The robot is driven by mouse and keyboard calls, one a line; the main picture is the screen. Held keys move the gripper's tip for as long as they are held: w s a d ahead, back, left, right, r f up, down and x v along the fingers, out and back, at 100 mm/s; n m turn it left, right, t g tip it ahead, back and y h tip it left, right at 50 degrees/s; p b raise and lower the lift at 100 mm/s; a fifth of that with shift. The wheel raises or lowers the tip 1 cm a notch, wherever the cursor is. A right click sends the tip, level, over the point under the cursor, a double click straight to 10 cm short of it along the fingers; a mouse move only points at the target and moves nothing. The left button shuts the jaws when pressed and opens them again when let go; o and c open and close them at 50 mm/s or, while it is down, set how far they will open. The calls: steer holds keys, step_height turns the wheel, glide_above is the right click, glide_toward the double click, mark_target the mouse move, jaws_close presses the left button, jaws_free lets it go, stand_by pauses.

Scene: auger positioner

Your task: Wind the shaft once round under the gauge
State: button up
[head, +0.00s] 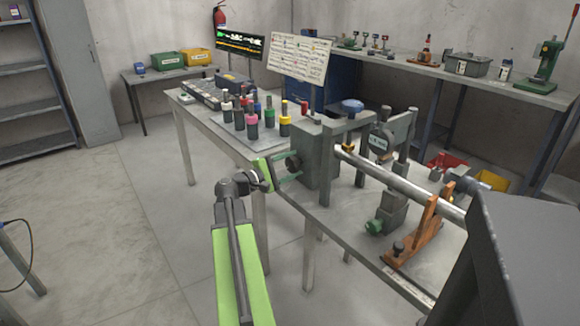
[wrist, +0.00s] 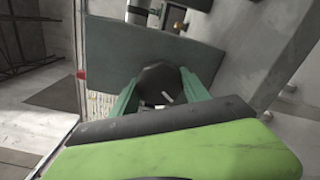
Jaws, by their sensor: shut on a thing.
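My gripper (head: 290,167) reaches in from the left, its two green fingers shut on a dark knob (head: 293,162) on the near-left face of the grey headstock box (head: 318,150). In the wrist view the dark, many-sided knob (wrist: 158,76) sits between my fingers (wrist: 160,88), with a pale mark on it. The steel shaft (head: 385,177) runs from the headstock side toward the lower right. The gauge (head: 380,143) stands over the shaft on a grey post; its reading is too small to tell. An orange support (head: 425,228) stands under the shaft.
Several coloured-top holders (head: 262,112) stand on the bench behind the headstock. A blue knob (head: 352,105) tops a grey frame, and a green knob (head: 374,227) sits low at the front. A dark grey body (head: 520,260) fills the lower right. Open floor lies left of the bench.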

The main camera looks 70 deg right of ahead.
steer(key=o, duration=1.4)
steer(key=shift+c, duration=0.2)
steer(key=shift+w, duration=0.1)
steer(key=shift+w+a, duration=0.15)
steer(key=shift+a, duration=0.1)
steer(key=v, duration=1.6)
steer(key=shift+a, duration=0.3)
steer(key=shift+w, duration=0.1)
